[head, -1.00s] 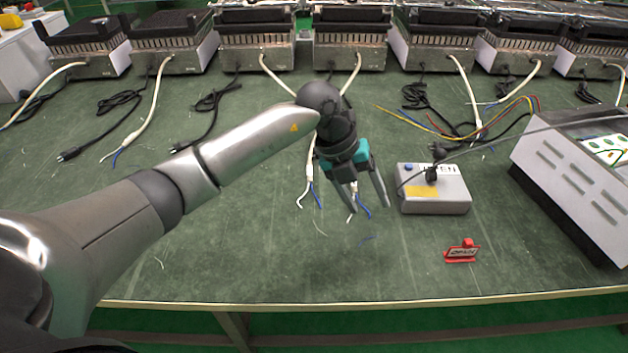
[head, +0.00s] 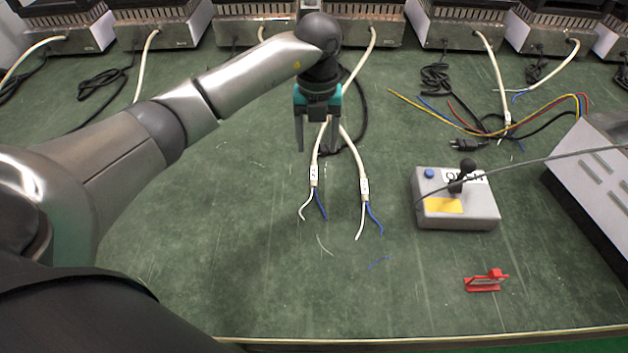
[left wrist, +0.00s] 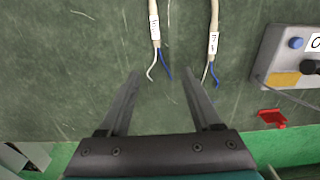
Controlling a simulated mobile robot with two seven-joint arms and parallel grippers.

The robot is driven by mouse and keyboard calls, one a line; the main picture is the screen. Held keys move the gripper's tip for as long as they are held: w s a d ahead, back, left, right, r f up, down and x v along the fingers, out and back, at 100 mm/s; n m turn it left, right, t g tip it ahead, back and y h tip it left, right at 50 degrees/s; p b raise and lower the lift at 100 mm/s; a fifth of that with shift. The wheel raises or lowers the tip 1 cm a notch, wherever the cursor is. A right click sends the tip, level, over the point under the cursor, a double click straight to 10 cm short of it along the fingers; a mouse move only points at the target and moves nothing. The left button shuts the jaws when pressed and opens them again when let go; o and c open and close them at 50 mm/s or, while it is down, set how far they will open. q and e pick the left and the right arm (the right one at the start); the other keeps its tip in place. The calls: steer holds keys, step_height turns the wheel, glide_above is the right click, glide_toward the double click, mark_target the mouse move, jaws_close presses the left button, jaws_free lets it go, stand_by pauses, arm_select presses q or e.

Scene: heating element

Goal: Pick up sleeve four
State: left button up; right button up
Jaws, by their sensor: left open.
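Two white cables come forward over the green bench, each with a small white marked sleeve near its end. The left sleeve (head: 314,174) and the right sleeve (head: 364,187) also show in the left wrist view as the left sleeve (left wrist: 155,27) and the right sleeve (left wrist: 213,43). Their marks are too small to read, so I cannot tell which is four. Below each sleeve, a white and a blue wire spread apart. My left gripper (head: 318,147) is open and empty, pointing down above the cables, behind the sleeves in the head view. My right gripper is not visible.
A grey box (head: 458,205) with a black knob and blue button stands to the right. A red sign holder (head: 486,281) lies in front of it. Coloured wires (head: 480,120) and a vented case (head: 600,185) are further right. Heaters line the back.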

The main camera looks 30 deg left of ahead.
arm_select(q)
steer(key=b, duration=0.3)
glide_above(314, 186)
steer(key=f, duration=0.7)
steer(key=shift+d+f, duration=0.3)
steer(key=shift+f, duration=0.05)
steer(key=shift+a+f+b, duration=0.15)
steer(key=shift+f+b, duration=0.25)
steer(key=shift+f, duration=0.6)
steer(key=shift+a+f+b, duration=0.2)
steer(key=shift+f+b, duration=0.5)
steer(key=shift+f, duration=0.4)
steer(key=shift+f+b, duration=0.35)
steer(key=shift+f, duration=0.5)
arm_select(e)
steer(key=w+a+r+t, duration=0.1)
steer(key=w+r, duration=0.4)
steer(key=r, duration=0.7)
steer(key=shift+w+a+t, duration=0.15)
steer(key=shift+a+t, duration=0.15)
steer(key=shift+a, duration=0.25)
arm_select(q)
steer(key=shift+c, duration=0.2)
jaws_close()
